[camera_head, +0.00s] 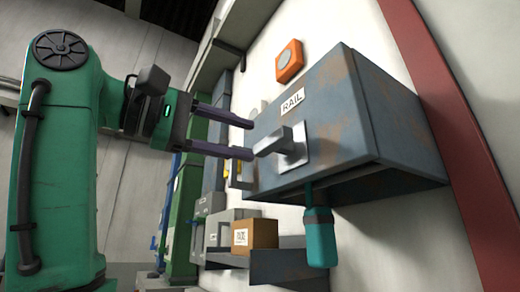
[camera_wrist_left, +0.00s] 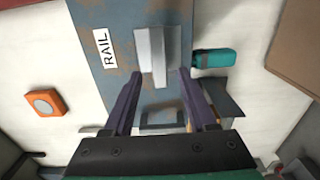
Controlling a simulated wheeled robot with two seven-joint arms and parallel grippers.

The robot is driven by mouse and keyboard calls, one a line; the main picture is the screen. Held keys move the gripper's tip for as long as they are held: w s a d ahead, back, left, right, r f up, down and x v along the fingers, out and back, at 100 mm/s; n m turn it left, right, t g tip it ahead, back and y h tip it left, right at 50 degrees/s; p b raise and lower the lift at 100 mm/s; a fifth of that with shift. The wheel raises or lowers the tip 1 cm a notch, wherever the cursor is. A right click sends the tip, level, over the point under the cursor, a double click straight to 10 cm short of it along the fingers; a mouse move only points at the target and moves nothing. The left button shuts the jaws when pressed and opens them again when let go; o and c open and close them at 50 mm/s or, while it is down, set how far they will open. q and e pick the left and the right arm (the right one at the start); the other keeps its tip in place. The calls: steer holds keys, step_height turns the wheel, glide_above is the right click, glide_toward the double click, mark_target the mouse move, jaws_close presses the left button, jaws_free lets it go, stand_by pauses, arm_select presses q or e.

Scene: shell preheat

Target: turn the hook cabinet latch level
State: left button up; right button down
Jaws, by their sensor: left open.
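A blue-grey, rust-marked cabinet (camera_head: 350,125) hangs on the wall with a RAIL label (camera_head: 292,101) on its face. Its grey latch handle (camera_head: 280,144) sits on a pale plate and sticks out toward my left gripper (camera_head: 249,139). In the left wrist view the handle (camera_wrist_left: 158,58) lies ahead, between the lines of the two fingers. My left gripper (camera_wrist_left: 160,72) is open and empty, its fingertips close to the handle's end; I cannot tell if either touches it. No cabinet marked as hook shows. My right gripper is not in view.
A teal-handled object (camera_head: 318,235) hangs under the cabinet. An orange box with a round button (camera_head: 290,61) is on the wall above. A cardboard box (camera_head: 255,233) sits on a shelf below. A dark red strip (camera_head: 440,110) runs down the wall at right.

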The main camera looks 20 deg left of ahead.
arm_select(q)
steer(key=b+v, duration=0.1)
steer(key=v, duration=0.9)
steer(key=shift+s, duration=0.1)
